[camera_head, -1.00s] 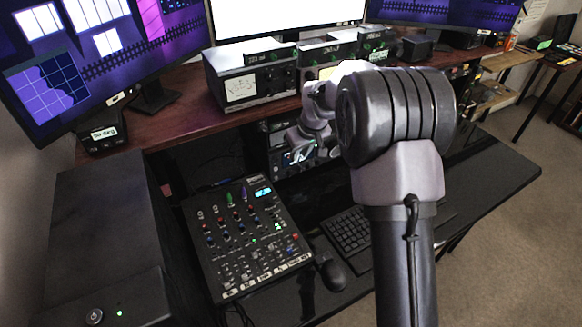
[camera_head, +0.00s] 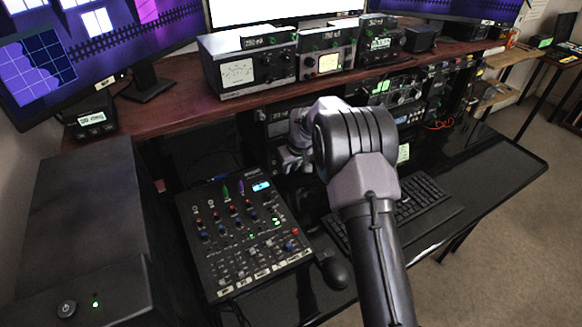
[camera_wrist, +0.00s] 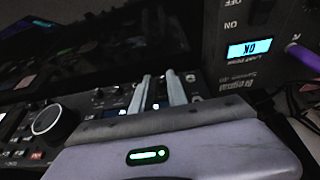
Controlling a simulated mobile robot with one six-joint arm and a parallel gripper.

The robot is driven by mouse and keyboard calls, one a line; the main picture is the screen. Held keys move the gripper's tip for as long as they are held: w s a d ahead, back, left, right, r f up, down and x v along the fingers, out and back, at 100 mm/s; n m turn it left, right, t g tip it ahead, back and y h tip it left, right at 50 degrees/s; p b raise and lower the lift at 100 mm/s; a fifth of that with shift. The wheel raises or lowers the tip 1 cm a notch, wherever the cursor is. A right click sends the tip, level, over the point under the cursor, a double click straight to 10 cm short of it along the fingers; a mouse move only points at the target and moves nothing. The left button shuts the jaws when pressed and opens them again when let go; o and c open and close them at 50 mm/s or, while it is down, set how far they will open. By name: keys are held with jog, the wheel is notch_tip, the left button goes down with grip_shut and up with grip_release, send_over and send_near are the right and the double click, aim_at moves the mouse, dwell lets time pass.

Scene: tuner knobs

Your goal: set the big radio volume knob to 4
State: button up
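A big round knob (camera_wrist: 47,118) with a pale rim and dark face is at the left of the wrist view, on a dark radio panel (camera_wrist: 75,130). Its setting cannot be read. My gripper (camera_wrist: 160,92) points at that panel, to the right of the knob and apart from it. Its two pale fingers are slightly apart with nothing seen between them. In the head view my gripper (camera_head: 290,160) is small and partly hidden by my wrist, in front of the shelf's lower equipment. The big knob cannot be made out there.
A mixer (camera_head: 245,240) with small coloured knobs stands left of my arm; its lit display (camera_wrist: 249,47) is at the wrist view's upper right. A mouse (camera_head: 333,270) and keyboard (camera_head: 420,205) lie on the black desk. Radios (camera_head: 250,70) line the upper shelf.

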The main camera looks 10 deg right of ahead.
grip_shut()
jog(key=shift+d, duration=0.1)
jog(key=y, duration=0.1)
jog(key=g+y, duration=0.1)
jog(key=shift+w+d+m+y, duration=0.1)
jog(key=shift+d+m+y, duration=0.2)
jog(key=shift+d, duration=0.05)
jog(key=shift+w+d+f+m+g+y+p, duration=0.1)
jog(key=shift+m+g+y+p, duration=0.05)
jog(key=shift+y, duration=0.5)
jog(key=shift+d+f+m+g+y+p, duration=0.1)
jog(key=shift+m+g+y+p, duration=0.05)
jog(key=shift+y, duration=0.5)
jog(key=shift+o, duration=1.2)
grip_release()
